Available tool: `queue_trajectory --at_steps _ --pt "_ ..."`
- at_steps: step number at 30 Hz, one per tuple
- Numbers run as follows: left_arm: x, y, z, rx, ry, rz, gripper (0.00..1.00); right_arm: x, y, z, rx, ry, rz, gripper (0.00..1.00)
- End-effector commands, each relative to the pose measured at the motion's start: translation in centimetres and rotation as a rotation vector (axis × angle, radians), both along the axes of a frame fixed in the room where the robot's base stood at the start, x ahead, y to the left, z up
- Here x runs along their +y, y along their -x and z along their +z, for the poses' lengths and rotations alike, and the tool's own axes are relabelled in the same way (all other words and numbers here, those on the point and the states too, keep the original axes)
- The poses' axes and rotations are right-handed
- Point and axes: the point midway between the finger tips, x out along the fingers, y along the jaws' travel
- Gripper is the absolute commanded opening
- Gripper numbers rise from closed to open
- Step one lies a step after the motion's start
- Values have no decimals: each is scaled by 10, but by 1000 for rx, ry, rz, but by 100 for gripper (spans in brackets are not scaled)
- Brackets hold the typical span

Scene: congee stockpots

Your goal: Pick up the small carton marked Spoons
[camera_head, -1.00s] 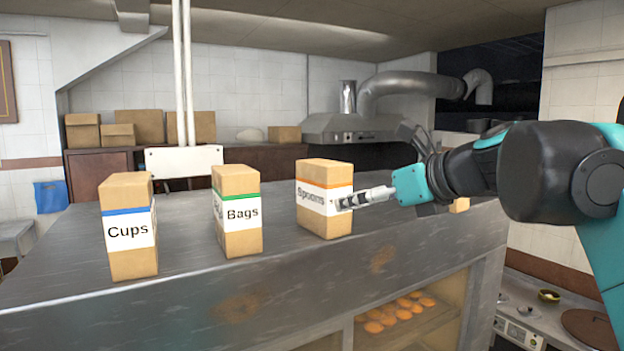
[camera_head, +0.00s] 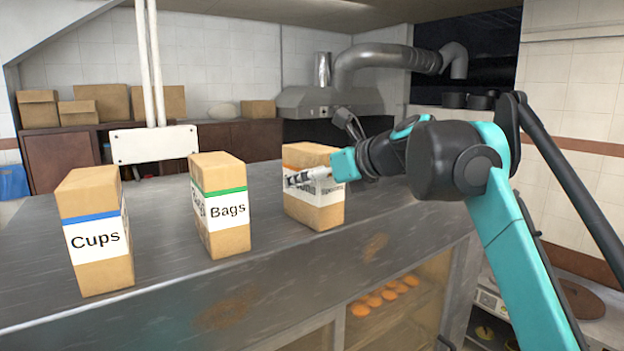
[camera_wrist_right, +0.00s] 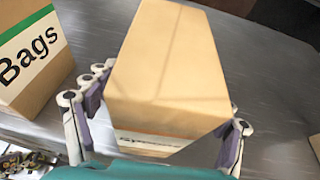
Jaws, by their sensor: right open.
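The small Spoons carton (camera_head: 318,213) is brown with an orange stripe and a white label, upright on the metal counter (camera_head: 160,270). My right gripper (camera_head: 300,180) is in front of it in the head view and covers part of its label. In the right wrist view the carton (camera_wrist_right: 165,70) stands between the spread fingers of my right gripper (camera_wrist_right: 158,125), which is open. One finger is on each side; I cannot tell whether they touch it. My left gripper is not in view.
The Bags carton (camera_head: 220,215), green-striped, stands just left of the Spoons carton. The Cups carton (camera_head: 95,240), blue-striped, is farther left. A glass-fronted case with buns (camera_head: 385,295) is below the counter's front edge. White poles (camera_head: 148,65) rise behind.

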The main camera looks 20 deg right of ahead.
Motion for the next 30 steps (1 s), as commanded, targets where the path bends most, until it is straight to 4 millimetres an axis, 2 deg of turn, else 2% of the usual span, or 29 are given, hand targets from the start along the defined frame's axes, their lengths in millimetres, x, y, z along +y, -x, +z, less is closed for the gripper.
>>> queue_trajectory --at_steps 8,11,15,16,25,30 --pt "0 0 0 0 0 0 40 2 -5 -3 0 -1 0 81" --pt "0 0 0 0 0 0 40 2 -5 -3 0 -1 0 60" --pt "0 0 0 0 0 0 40 2 -5 -3 0 -1 0 23" --pt "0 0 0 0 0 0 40 2 -5 -3 0 -1 0 17" --pt "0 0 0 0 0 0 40 2 -5 -2 0 -1 0 17" --pt "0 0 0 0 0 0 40 2 -5 7 0 -1 0 17"
